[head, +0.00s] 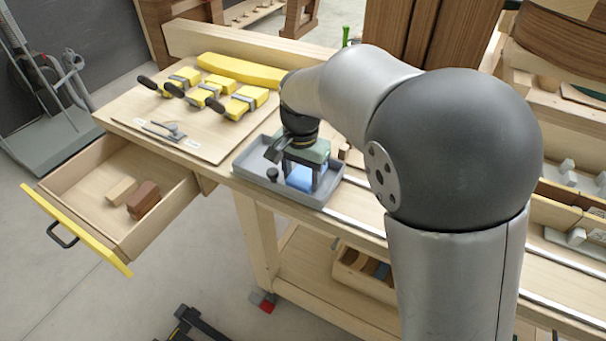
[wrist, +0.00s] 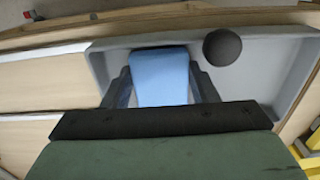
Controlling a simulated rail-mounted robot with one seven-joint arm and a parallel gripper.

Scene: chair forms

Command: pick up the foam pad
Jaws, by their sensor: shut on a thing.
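The foam pad is taken to be the light blue block (head: 300,180), low inside the grey tray (head: 250,174) on the bench. In the wrist view the blue foam pad (wrist: 160,78) lies between the two dark fingers, one along each side. My gripper (head: 303,182) points down over the tray and is shut on the pad; it also shows in the wrist view (wrist: 161,88). The pad's near end is hidden behind the gripper's body in the wrist view. I cannot tell whether its underside touches the tray floor.
A dark round knob (wrist: 222,47) is in the tray close to the pad. A board (head: 190,140) with yellow clamps (head: 203,96) lies left of the tray. An open drawer (head: 90,232) with wooden blocks (head: 143,200) juts out at the left.

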